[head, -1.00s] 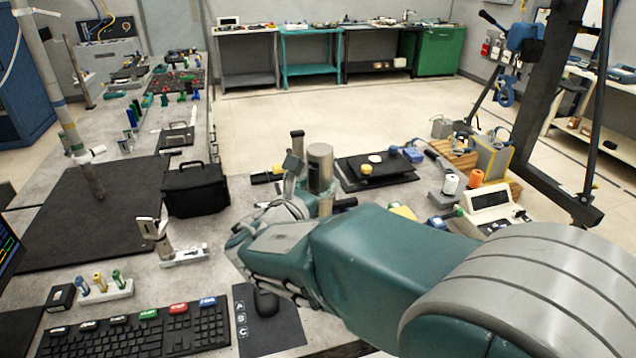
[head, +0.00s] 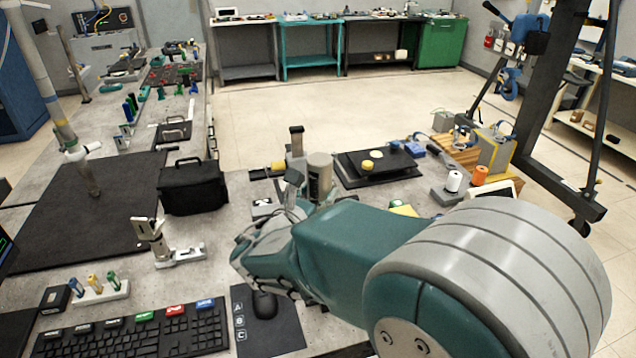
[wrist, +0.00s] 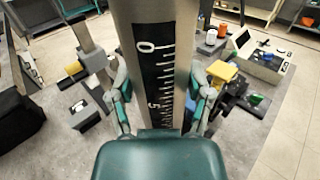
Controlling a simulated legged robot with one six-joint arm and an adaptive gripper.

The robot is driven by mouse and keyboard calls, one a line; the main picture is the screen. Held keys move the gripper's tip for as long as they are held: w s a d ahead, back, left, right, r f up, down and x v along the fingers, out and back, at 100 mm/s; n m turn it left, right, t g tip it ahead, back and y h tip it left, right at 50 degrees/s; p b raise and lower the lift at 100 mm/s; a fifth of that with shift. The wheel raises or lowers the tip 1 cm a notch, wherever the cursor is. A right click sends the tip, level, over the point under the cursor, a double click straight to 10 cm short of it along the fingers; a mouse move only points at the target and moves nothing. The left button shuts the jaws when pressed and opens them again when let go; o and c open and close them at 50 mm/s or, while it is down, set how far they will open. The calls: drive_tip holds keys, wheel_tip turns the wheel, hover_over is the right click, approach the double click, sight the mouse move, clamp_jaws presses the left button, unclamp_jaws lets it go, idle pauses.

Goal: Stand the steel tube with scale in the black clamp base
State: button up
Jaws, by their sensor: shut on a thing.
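The steel tube (head: 320,172) stands about upright beside the far end of my arm in the head view. In the wrist view the tube (wrist: 185,60) fills the middle, with a black strip of white scale marks facing me. My gripper (wrist: 161,85) has a finger on each side of the tube and is shut on it. The tube's lower end is hidden. I cannot tell which part is the black clamp base.
A black bag (head: 193,187) stands left of my gripper, beside a large dark mat (head: 75,220). A white-based stand (head: 178,257) and a keyboard (head: 140,335) are nearer. A black platform (head: 350,180) and thread spools (head: 480,175) lie to the right.

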wheel_tip(320, 180, down, 7)
drive_tip(key=shift+f, duration=0.15)
idle(0.9)
drive_tip(key=o, duration=1.3)
drive_tip(key=shift+o, duration=0.2)
drive_tip(key=shift+f, duration=0.1)
drive_tip(key=shift+s, duration=0.1)
drive_tip(key=v, duration=1.2)
